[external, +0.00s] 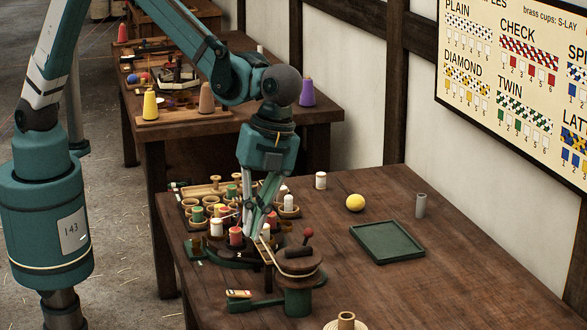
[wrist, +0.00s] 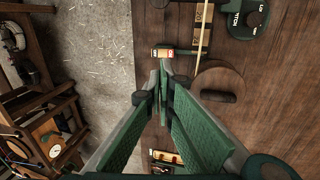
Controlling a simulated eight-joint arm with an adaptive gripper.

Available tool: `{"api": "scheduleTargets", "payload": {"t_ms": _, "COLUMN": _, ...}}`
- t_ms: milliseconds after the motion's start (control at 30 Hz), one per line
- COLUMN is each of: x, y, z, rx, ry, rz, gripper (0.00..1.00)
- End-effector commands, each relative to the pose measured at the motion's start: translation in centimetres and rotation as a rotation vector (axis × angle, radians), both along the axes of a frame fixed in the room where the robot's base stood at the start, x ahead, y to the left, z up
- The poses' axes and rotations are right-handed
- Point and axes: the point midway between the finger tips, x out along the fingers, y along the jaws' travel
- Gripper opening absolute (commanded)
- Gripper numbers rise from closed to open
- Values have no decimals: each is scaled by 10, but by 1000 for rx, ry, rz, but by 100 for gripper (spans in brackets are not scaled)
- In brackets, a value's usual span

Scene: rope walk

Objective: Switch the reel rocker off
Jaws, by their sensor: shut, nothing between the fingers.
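A small rocker switch (external: 238,294) with pale, orange and red parts lies near the table's front left edge, by the green stand of the dark reel (external: 297,261). In the wrist view a rocker (wrist: 162,53) with orange, white and red faces shows just beyond the fingertips. Which side is pressed is too small to tell. My gripper (external: 250,236) is shut and empty, pointing down over the braiding gear; its tips (wrist: 165,68) appear apart from the rocker.
Several cups and bobbins (external: 215,205) crowd the table left of and behind my gripper. A red-knobbed crank (external: 308,235) stands up from the reel. A green tray (external: 387,242), yellow ball (external: 355,202) and grey cylinder (external: 421,205) lie to the right.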

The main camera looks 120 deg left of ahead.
Motion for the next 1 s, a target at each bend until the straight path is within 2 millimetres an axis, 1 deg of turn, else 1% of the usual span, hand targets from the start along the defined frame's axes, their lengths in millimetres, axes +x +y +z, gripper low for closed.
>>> {"api": "scheduleTargets", "payload": {"t_ms": 167, "x": 0, "y": -1, "z": -4, "rx": 0, "ry": 0, "rz": 0, "gripper": 0}}
{"api": "scheduleTargets", "payload": {"t_ms": 367, "x": -3, "y": -3, "z": -18, "rx": 0, "ry": 0, "rz": 0, "gripper": 0}}
{"api": "scheduleTargets", "payload": {"t_ms": 567, "x": -7, "y": -7, "z": -44, "rx": 0, "ry": 0, "rz": 0, "gripper": 0}}
{"api": "scheduleTargets", "payload": {"t_ms": 1000, "x": -17, "y": -18, "z": -108, "rx": 0, "ry": 0, "rz": 0, "gripper": 0}}
